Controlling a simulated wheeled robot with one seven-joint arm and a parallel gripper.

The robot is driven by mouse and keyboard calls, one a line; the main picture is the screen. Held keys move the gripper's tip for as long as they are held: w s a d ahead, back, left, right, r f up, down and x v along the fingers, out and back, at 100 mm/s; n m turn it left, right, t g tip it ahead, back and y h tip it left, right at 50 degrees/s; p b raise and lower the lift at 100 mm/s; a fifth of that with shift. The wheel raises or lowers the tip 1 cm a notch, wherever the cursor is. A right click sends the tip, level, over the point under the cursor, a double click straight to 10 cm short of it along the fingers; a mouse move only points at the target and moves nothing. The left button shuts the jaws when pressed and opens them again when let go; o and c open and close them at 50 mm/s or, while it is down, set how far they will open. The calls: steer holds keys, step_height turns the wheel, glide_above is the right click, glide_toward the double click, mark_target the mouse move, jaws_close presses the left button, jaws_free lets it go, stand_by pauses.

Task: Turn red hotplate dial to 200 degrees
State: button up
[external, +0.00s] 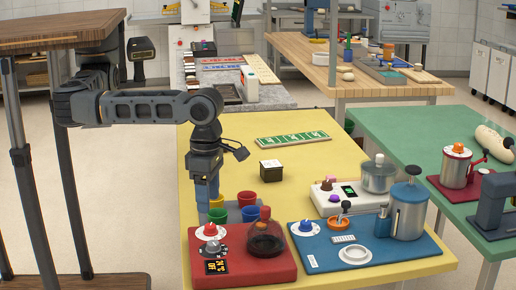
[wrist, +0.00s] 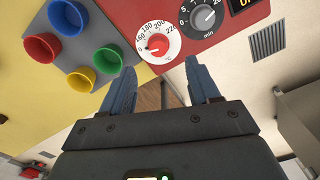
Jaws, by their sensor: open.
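The red hotplate (external: 245,262) sits at the near left of the yellow table. Its temperature dial (external: 210,231) has a red knob on a white scale ring; a display reading 24 °C and OFF is in front. In the wrist view, the same dial (wrist: 156,45) lies just beyond my fingertips, its scale marked in °C up to 220. Its exact setting is too small to read surely. My gripper (wrist: 161,68) is open and empty, its blue fingers apart and clear of the knob. In the external view, my gripper (external: 208,192) points down by the table's left edge.
A dark minute dial (wrist: 205,17) is beside the temperature dial. A flask with dark contents (external: 265,240) stands on the hotplate. Several coloured cups, including a red cup (external: 247,199), stand close behind. A blue station (external: 400,254) with its own dial is to the right.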

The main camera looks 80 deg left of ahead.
mark_target(210, 225)
step_height(210, 225, down, 7)
steer(key=shift+w+f+b, duration=0.1)
steer(key=shift+b, duration=0.25)
steer(key=shift+a, duration=0.1)
steer(key=c, duration=1)
